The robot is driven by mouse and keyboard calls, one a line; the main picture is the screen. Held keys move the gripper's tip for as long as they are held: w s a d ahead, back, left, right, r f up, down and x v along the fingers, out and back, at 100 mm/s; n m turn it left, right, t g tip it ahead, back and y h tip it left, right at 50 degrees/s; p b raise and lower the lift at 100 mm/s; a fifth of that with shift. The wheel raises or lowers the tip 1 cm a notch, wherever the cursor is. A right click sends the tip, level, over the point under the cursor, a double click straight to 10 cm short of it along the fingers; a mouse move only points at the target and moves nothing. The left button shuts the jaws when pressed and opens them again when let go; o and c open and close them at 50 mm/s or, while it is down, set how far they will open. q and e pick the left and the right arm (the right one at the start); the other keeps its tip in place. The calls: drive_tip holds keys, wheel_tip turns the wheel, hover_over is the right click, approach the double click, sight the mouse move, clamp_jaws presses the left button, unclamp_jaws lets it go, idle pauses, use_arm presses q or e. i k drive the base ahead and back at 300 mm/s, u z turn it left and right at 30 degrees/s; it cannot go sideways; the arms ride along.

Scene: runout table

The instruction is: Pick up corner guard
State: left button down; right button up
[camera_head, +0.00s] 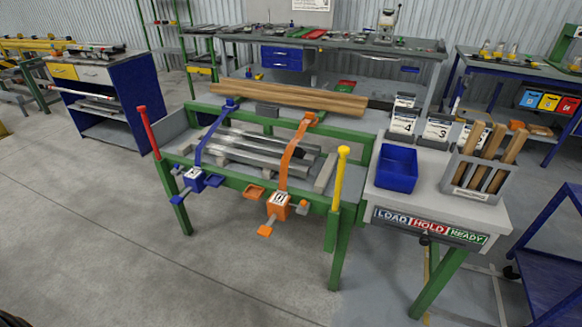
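Several brown strips (493,157), which look like corner guards, stand upright and slightly tilted in a grey holder (470,187) on the grey side table at the right. I cannot tell their exact profile. Long brown pieces (290,96) also lie across the back of the green-framed runout table (330,130). Grey metal bars (262,148) lie on that table under a blue strap (213,135) and an orange strap (293,150). Neither of my grippers is in view.
A blue bin (397,168) and several numbered cards (437,130) share the side table (420,200), with a LOAD/HOLD/READY sign on its front. Red (147,130) and yellow (341,175) posts rise at the runout table's front corners. A blue cart (555,255) stands at the right. The floor in front is clear.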

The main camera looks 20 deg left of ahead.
sight(298, 153)
drive_tip(key=k, duration=1.2)
drive_tip(key=u, duration=1)
drive_tip(key=i, duration=1.15)
drive_tip(key=u, duration=0.4)
drive_tip(key=i, duration=0.95)
drive_tip(key=z, duration=0.4)
